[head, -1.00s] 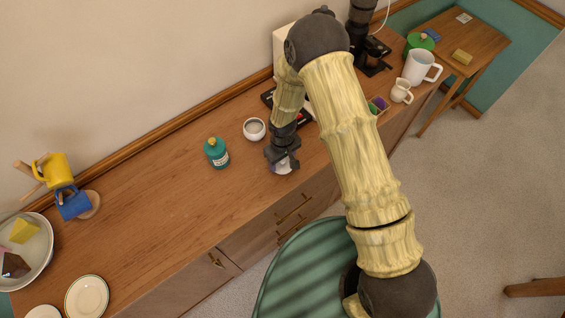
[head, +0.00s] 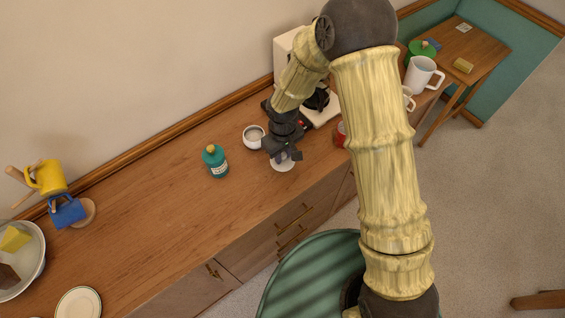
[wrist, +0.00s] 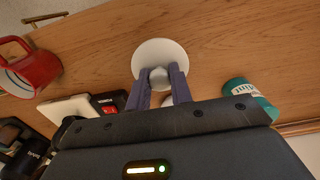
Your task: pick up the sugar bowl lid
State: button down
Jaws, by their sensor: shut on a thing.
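The sugar bowl lid (wrist: 159,52) is a white round disc with a grey knob (wrist: 159,76), in the upper middle of the wrist view. My gripper (wrist: 160,72) is shut on the knob, one finger on each side. In the head view the lid (head: 282,165) shows as a white disc under my gripper (head: 284,156), near the counter's front edge. I cannot tell whether the lid touches the wood or hangs just above it. The white sugar bowl (head: 253,138) stands open just left of my gripper in the head view.
A red mug (wrist: 32,70) and dark and white items lie to the other side. Mugs on a rack (head: 70,210) and plates (head: 78,303) are far left. The counter between is clear.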

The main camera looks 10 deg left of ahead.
jog(key=shift+r, duration=0.75)
